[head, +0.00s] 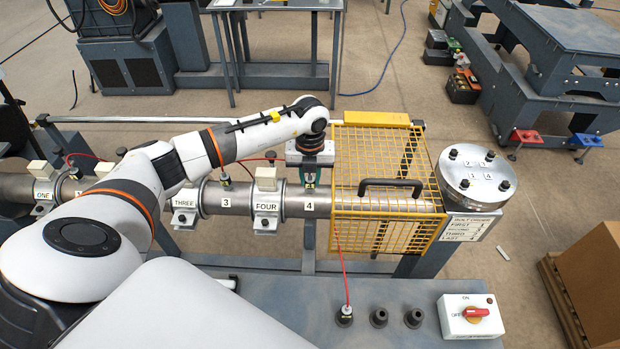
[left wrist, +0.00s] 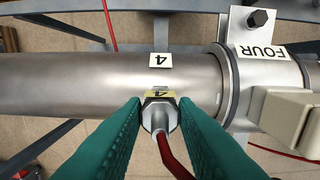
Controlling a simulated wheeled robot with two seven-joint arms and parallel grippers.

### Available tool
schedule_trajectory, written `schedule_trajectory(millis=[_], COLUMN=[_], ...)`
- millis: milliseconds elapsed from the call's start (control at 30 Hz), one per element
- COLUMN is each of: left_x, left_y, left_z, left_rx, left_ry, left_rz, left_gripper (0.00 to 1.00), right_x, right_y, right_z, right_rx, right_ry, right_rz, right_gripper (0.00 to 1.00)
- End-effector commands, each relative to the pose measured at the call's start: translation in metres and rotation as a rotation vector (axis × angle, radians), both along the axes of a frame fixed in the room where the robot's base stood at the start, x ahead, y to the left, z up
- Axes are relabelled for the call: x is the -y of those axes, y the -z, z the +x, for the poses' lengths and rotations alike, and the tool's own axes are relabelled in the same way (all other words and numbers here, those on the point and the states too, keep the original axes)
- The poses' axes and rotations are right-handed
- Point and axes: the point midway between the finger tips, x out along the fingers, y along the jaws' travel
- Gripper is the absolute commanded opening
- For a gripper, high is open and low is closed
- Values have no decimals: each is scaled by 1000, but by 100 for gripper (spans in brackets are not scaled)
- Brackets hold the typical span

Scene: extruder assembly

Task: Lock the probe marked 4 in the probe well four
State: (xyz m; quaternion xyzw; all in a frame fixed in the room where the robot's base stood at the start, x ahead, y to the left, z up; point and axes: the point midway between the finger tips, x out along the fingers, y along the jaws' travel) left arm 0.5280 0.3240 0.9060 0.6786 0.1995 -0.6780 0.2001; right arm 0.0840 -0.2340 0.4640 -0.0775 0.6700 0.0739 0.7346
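The probe marked 4 (left wrist: 160,112) has a metal hex body, a yellow tag reading 4 and a red cable. In the left wrist view it stands against the steel barrel (left wrist: 80,82), just below the white 4 label (left wrist: 160,60). My left gripper (head: 308,181) is above the barrel by that label; its teal fingers (left wrist: 160,108) are closed on both sides of the hex body. Probe well four is hidden beneath the probe. I cannot tell how deep the probe sits or whether it is locked. My right gripper is not in view.
A yellow mesh guard (head: 388,185) with a black handle stands just right of the gripper. The FOUR clamp (head: 266,205) is to its left. On the front bench are a holder with a red-cabled probe (head: 345,316), two dark holders (head: 396,318) and a switch box (head: 470,316).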

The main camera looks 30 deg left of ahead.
Motion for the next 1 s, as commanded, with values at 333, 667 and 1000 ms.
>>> schedule_trajectory(millis=[333, 667, 1000], left_x=[0, -1, 0], left_y=[-1, -36, -103], left_z=[0, 1, 1], left_rx=[-1, 6, 4], left_ry=[-7, -7, -6], left_rz=[-1, 0, 0], left_gripper=[47, 47, 47], right_x=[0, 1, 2], right_y=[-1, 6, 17], right_z=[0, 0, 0], right_rx=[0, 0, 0], right_ry=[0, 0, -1], right_rz=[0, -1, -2], right_gripper=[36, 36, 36])
